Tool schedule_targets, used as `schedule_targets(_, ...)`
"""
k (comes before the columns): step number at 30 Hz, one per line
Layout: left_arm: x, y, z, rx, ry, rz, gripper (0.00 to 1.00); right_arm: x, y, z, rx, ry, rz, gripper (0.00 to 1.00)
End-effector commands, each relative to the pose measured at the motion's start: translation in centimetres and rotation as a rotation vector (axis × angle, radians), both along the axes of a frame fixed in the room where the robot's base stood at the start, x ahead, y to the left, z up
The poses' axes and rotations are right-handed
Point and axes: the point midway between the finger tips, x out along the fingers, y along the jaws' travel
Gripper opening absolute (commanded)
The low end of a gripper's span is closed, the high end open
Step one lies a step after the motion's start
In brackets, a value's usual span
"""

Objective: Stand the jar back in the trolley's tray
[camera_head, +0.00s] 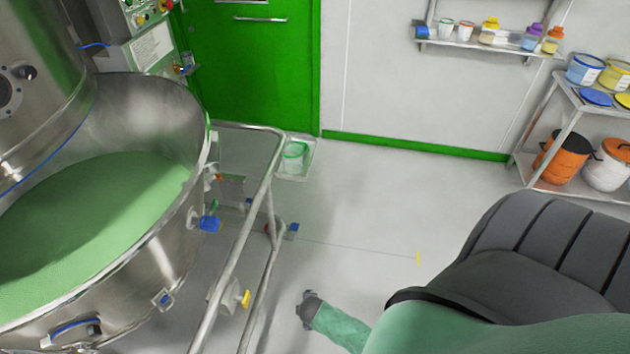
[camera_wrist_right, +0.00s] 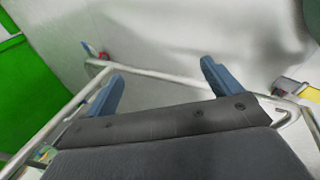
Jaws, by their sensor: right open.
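The steel trolley (camera_head: 240,245) has a tubular frame and stands beside the big bowl. A small clear container with a green rim (camera_head: 294,151) stands upright in a pale, shallow tray (camera_head: 300,173) by the trolley's far end. I cannot tell whether this is the task's jar, or whether the tray is fixed to the trolley. My right gripper (camera_head: 308,308) is right of the trolley, at the end of my green-sleeved arm. In the right wrist view my right gripper (camera_wrist_right: 163,74) has its blue fingers wide apart with nothing between them. My left gripper is out of view.
A large steel bowl (camera_head: 165,245) of green material fills the left. A green door (camera_head: 255,70) is behind. A wall shelf (camera_head: 480,43) holds several small jars and cups. A rack (camera_head: 545,120) with tubs stands at the right. The floor between is clear.

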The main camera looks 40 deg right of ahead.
Motion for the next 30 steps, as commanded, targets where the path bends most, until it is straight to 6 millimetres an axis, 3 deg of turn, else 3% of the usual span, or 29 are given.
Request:
schedule_targets(1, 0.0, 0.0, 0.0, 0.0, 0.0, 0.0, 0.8, -3.3, 1.9, -1.9, 0.075, 0.033, -0.107, 0.9)
schedule_targets(3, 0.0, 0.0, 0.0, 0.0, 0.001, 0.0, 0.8, -6.9, 4.0, -3.8, 0.167, 0.069, -0.261, 0.9)
schedule_targets(6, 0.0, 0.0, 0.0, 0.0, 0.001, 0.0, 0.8, -11.4, 6.6, -5.7, 0.268, 0.118, -0.453, 0.9)
schedule_targets(10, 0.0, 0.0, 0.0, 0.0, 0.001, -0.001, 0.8, -15.1, 8.9, -7.1, 0.345, 0.162, -0.625, 0.9)
schedule_targets(15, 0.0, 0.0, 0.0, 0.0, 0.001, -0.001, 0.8, -16.8, 9.9, -7.7, 0.379, 0.182, -0.709, 0.9)
schedule_targets(30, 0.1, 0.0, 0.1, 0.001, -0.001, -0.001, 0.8, -16.7, 9.9, -7.7, 0.378, 0.181, -0.708, 0.9)
